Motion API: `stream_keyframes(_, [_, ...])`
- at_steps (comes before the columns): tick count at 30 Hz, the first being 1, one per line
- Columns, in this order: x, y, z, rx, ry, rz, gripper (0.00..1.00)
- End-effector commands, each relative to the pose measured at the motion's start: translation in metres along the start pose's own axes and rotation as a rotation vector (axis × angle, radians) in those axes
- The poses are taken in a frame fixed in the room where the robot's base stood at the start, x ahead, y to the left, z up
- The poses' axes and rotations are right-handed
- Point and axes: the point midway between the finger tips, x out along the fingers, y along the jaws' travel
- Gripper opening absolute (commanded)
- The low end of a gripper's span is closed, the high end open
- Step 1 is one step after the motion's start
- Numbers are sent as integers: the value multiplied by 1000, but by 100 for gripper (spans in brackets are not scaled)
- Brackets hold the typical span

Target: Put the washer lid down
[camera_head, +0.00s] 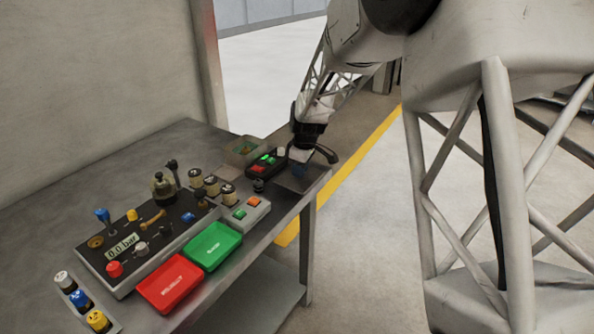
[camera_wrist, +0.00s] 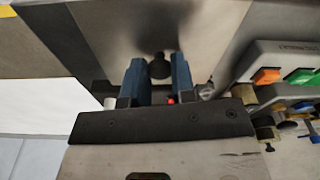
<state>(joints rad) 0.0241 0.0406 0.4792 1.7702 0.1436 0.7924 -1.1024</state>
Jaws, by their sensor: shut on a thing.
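My gripper (camera_wrist: 160,82) is shut on a small dark knob (camera_wrist: 159,68), which sits between its two blue fingers in the wrist view. Beyond the knob is a flat grey metal plate (camera_wrist: 112,35), which looks like the washer lid. In the head view, my gripper (camera_head: 303,153) is over the far right corner of the bench. A dark, flat square (camera_head: 298,179) lies just below it there. My gripper hides part of this spot, and I cannot tell how far the lid is tilted or raised.
A grey button box (camera_head: 246,213), green tray (camera_head: 213,245), red tray (camera_head: 175,283) and control panel (camera_head: 135,245) fill the nearer bench.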

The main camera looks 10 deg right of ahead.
Motion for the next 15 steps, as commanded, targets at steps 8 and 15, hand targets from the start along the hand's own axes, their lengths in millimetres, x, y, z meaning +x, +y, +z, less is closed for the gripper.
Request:
stream_keyframes(8, [6,30,-19,0,0,0,0])
stream_keyframes(15, [8,41,-27,0,0,1,0])
